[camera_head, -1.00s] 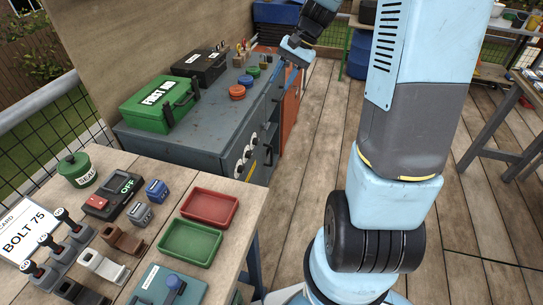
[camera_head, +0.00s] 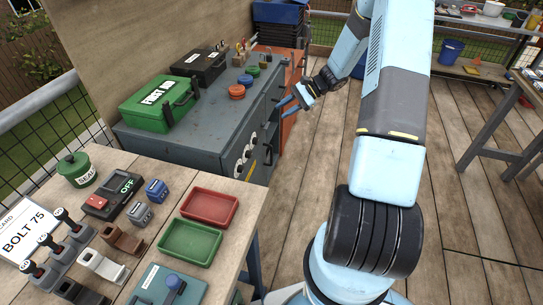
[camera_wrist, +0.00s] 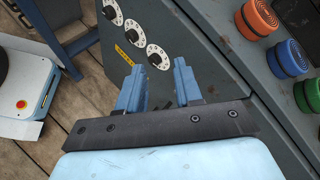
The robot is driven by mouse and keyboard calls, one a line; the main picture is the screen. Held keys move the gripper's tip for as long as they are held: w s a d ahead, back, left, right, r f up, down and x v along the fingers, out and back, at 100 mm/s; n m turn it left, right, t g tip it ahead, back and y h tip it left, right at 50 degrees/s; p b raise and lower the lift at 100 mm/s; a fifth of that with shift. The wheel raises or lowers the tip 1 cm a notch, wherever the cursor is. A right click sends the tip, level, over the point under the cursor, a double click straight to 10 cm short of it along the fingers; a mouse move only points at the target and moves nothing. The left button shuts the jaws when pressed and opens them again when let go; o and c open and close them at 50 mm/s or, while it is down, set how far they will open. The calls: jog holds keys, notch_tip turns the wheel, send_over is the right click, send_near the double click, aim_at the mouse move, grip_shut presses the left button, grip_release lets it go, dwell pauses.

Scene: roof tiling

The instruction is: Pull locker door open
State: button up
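A grey steel cabinet (camera_head: 215,140) with white dials (camera_head: 247,151) and dark handles (camera_head: 268,155) on its front stands at the back left. An orange-red locker (camera_head: 291,80) stands just beyond it, partly hidden by my gripper and arm. I cannot tell whether its door is ajar. My gripper (camera_head: 290,102) is in front of these fronts, fingers pointing left toward them. In the wrist view my gripper (camera_wrist: 155,66) has its two blue fingers apart, with the grey front and dials (camera_wrist: 134,38) beyond. Something dark shows between the fingers; no hold is visible.
A green first aid box (camera_head: 158,104), a black case (camera_head: 198,66) and orange and green buttons (camera_head: 237,91) sit on the cabinet. A workbench with red (camera_head: 209,207) and green trays (camera_head: 190,241) stands in front.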

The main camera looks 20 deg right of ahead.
jog(key=w+d+f+m+t+y, duration=0.2)
jog(key=d+f+m+t, duration=0.1)
jog(key=f, duration=0.6)
jog(key=w+d+f+m+t+y, duration=0.15)
jog(key=f+m, duration=0.25)
jog(key=f, duration=0.5)
jog(key=m+t+h, duration=0.2)
jog(key=m+t, duration=0.6)
send_over(271, 164)
jog(key=shift+g, duration=0.25)
jog(key=f, duration=1.6)
jog(key=shift+w+d+f, duration=0.15)
jog(key=shift+w+d, duration=0.05)
jog(key=shift+w, duration=0.1)
grip_shut()
jog(key=shift+d, duration=0.1)
